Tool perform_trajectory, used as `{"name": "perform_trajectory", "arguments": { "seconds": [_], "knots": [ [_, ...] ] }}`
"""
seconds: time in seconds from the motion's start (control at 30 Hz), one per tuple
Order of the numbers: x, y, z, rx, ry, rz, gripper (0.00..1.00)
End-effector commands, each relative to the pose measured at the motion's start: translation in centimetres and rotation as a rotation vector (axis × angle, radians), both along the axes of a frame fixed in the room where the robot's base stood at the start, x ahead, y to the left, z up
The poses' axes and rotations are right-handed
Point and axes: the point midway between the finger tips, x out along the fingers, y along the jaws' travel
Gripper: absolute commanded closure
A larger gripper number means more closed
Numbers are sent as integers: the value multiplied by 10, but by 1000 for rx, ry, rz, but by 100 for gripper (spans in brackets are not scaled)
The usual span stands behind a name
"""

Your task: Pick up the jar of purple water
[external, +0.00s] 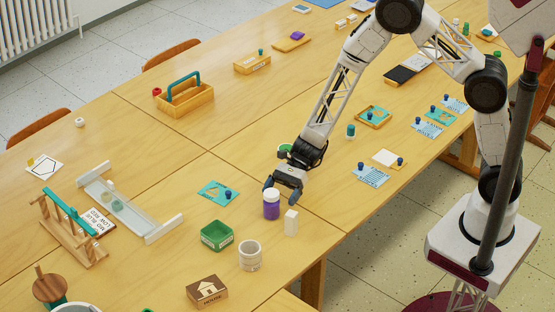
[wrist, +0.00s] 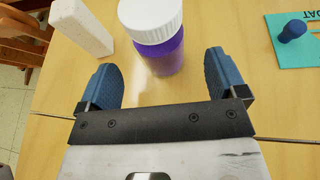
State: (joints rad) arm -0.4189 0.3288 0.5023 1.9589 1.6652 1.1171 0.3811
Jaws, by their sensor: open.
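The jar of purple water (external: 271,204) stands upright on the wooden table, with a white lid and a purple body. In the wrist view the jar (wrist: 163,55) is just beyond the fingertips, roughly centred between them and slightly toward the right finger. My gripper (external: 283,184) is low over the table, right behind the jar in the external view. In the wrist view my gripper (wrist: 160,78) has its two blue fingers apart with nothing held between them. The jar's lower part is fully visible in the external view.
A white block (external: 291,221) stands close beside the jar; it also shows in the wrist view (wrist: 82,28). A green tray (external: 216,236), a pale cup (external: 250,255) and a teal card (external: 218,193) with a blue knob lie nearby. Bare table lies right of the block.

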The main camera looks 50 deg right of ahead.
Motion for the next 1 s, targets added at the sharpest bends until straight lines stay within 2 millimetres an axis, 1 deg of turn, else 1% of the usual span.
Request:
{"name": "perform_trajectory", "arguments": {
  "seconds": [0.1,0.4,0.53,0.67,0.9,1.0],
  "knots": [
    [-1,3,-1,0,0,0,9],
    [-1,3,-2,0,0,0,9],
    [-1,8,-4,0,1,0,9],
    [-3,18,-8,-1,0,1,9],
    [-6,42,-17,-1,0,1,9],
    [-7,48,-19,-1,0,0,9]
  ]
}}
